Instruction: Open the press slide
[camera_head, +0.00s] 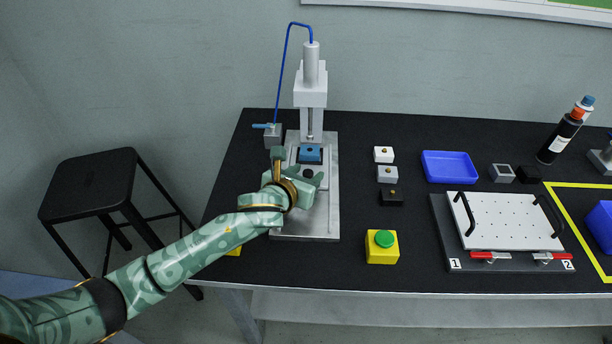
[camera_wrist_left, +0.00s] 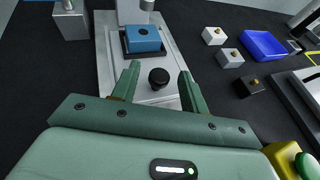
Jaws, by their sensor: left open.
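The press (camera_head: 311,90) stands on a light grey base plate (camera_head: 319,222) at the left of the black table. A blue block with a hole (camera_head: 310,154) sits on its slide below the ram. It also shows in the left wrist view (camera_wrist_left: 143,40). A black round knob (camera_wrist_left: 158,77) stands on the front of the slide (camera_wrist_left: 148,94). My left gripper (camera_head: 300,171) is over the slide. In the left wrist view my left gripper (camera_wrist_left: 158,75) is open, with the knob between its fingertips in the picture; I cannot tell whether they touch it. My right gripper is not in view.
A yellow box with a green button (camera_head: 382,247) stands right of the press. Several small blocks (camera_head: 387,174) and a blue tray (camera_head: 449,167) lie further right, near a white plate with black handles (camera_head: 505,222). A grey valve block (camera_head: 272,137) stands left of the press.

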